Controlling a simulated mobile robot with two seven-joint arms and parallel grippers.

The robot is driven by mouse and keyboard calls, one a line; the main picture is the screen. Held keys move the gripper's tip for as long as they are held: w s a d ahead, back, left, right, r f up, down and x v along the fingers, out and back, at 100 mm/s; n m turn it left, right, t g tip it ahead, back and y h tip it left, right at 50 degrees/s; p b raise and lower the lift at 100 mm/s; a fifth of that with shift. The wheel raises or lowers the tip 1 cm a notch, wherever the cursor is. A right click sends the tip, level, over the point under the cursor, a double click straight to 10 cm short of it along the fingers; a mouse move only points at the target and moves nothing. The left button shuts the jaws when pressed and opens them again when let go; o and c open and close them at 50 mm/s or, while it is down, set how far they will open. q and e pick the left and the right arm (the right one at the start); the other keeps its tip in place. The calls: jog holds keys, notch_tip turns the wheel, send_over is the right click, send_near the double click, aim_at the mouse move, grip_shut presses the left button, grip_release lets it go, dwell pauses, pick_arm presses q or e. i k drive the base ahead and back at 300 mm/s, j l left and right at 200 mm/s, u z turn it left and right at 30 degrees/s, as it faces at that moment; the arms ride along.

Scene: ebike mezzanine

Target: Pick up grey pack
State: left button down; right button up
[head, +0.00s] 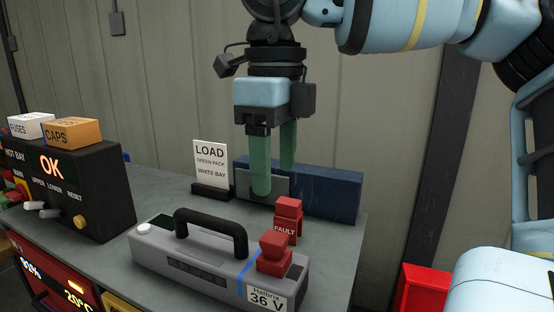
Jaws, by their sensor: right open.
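The grey pack (190,257) lies on the grey bench in the lower middle. It has a black arched handle on top, a blue stripe and a "36 V" label at its right end. A red block-like piece (273,256) sits on top of its right end. My right gripper (276,180) hangs from above with two green fingers pointing down, apart and empty. In the picture it is above and beyond the pack, in front of the dark blue box. It does not touch the pack. My left gripper is out of view.
A "LOAD green pack white bay" sign (210,167) and a dark blue box (335,192) stand at the back. A red "FAULT" piece (287,222) is just behind the pack. A black "OK" console (75,188) stands left, with "FUSES" (30,126) and "CAPS" (72,132) boxes on it.

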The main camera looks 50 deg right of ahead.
aim_at(214, 256)
jog(key=k+j, duration=0.55)
jog(key=j, duration=0.2)
jog(key=k+j, duration=0.6)
jog(key=j, duration=0.1)
